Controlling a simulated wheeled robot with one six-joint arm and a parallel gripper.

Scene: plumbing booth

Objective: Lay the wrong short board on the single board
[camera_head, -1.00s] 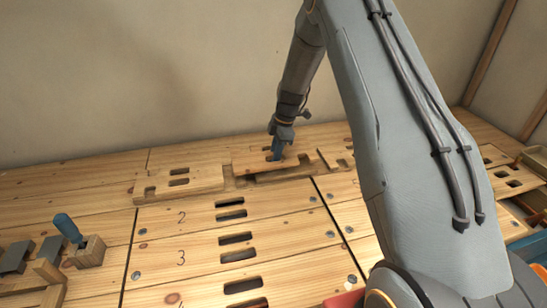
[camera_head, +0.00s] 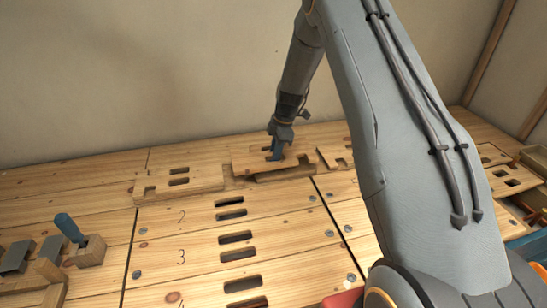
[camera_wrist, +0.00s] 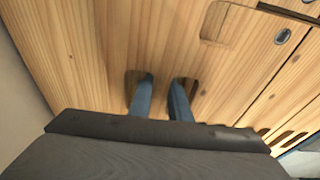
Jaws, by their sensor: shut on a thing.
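My gripper (camera_head: 276,155) is at the back of the bench, shut on a short wooden board (camera_head: 247,164). The board lies roughly flat, over or just above another board (camera_head: 285,175) whose front edge shows beneath it. I cannot tell whether the two touch. In the wrist view, the blue fingers of my gripper (camera_wrist: 160,82) reach into two dark slots in pale wood (camera_wrist: 85,50). I cannot tell which of these is the wrong board or the single board.
A notched board with two slots (camera_head: 207,180) lies just left of the held one. Another notched piece (camera_head: 342,157) lies to its right. Numbered slotted planks (camera_head: 285,235) fill the front. A wooden plane with a blue handle (camera_head: 88,252) stands at left. The wall is close behind.

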